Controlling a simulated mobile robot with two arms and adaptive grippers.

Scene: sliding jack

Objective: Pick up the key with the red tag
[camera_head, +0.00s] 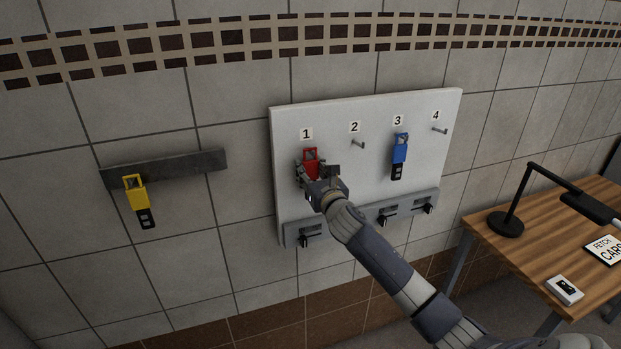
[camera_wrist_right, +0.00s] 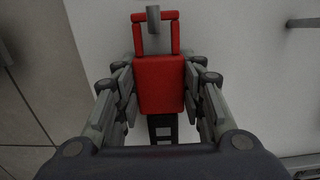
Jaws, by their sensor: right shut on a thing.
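The key with the red tag (camera_head: 311,157) hangs at the place marked 1 on the white wall board. In the right wrist view, the red tag (camera_wrist_right: 160,84) has its loop around a grey peg (camera_wrist_right: 153,19), and the dark key part shows below it. My right gripper (camera_head: 318,172) is at the tag, and in the wrist view its fingers (camera_wrist_right: 160,92) are shut on the tag's two sides. The gripper covers the lower part of the key in the head view. My left gripper is not in view.
A blue-tagged key (camera_head: 400,150) hangs at place 3; the pegs at 2 (camera_head: 359,144) and 4 (camera_head: 440,130) are bare. A yellow-tagged key (camera_head: 136,192) hangs from a dark wall strip (camera_head: 190,166). A wooden table (camera_head: 530,240) with a black lamp (camera_head: 507,222) stands at the right.

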